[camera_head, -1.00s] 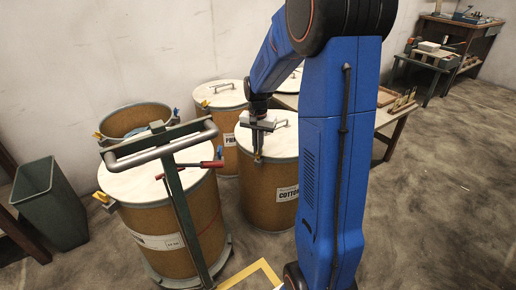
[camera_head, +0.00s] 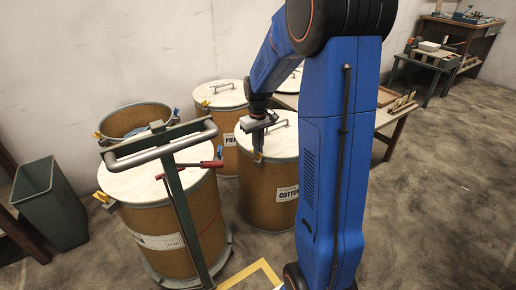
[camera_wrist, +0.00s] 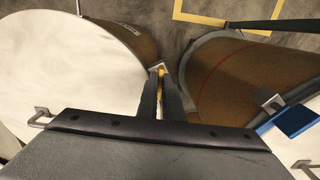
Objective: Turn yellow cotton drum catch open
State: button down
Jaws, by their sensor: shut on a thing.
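The cotton drum (camera_head: 265,180) is a brown drum with a white lid and a label reading COTTON, standing in the middle of the head view. It fills the left of the wrist view, its white lid (camera_wrist: 60,60) showing. My gripper (camera_head: 258,155) is at the left front of its rim, pointing down. In the wrist view my gripper's fingers (camera_wrist: 161,85) are closed around the yellow catch (camera_wrist: 161,72) at the drum's edge. Most of the catch is hidden between the fingers, so how far it is turned cannot be told.
A larger drum (camera_head: 140,215) on a wheeled trolley with a grey handle bar (camera_head: 160,147) stands close on the left. Another drum (camera_head: 222,95) is behind. A green bin (camera_head: 50,205) is at far left. Open floor lies to the right.

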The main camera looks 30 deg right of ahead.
jog(key=n, duration=0.6)
jog(key=shift+n, duration=0.3)
dwell(0.5)
jog(key=c, duration=1.9)
grip_release()
jog(key=shift+r, duration=0.1)
notch_tip(320, 180, up, 17)
jog(key=shift+r, duration=0.15)
